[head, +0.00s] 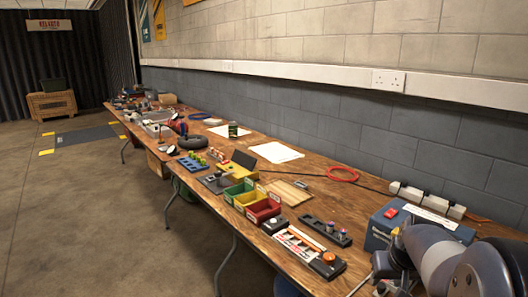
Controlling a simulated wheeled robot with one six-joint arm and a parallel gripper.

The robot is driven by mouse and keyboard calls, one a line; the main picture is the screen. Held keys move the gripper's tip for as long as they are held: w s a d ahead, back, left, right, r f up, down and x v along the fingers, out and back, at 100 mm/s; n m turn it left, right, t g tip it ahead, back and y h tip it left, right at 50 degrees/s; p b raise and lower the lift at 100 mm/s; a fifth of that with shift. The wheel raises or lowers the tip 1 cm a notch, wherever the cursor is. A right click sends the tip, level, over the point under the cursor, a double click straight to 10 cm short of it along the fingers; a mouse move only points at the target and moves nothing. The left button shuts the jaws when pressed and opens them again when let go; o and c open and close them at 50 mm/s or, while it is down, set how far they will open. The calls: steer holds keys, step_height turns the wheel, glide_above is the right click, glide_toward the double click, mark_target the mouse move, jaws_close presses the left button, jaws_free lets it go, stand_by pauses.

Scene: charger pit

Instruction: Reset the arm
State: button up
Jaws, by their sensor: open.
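My arm (440,254) shows at the lower right corner, with rounded grey and white links, over the near end of the bench. My gripper (380,284) is partly in view at the bottom edge, beside the blue box. It is open, and I see nothing held in it. Its fingertips are small and partly cut off by the frame.
A blue box (378,236) with a red switch stands close to my arm. The concrete floor (90,220) at left is clear.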

steer(key=shift+x, duration=1.1)
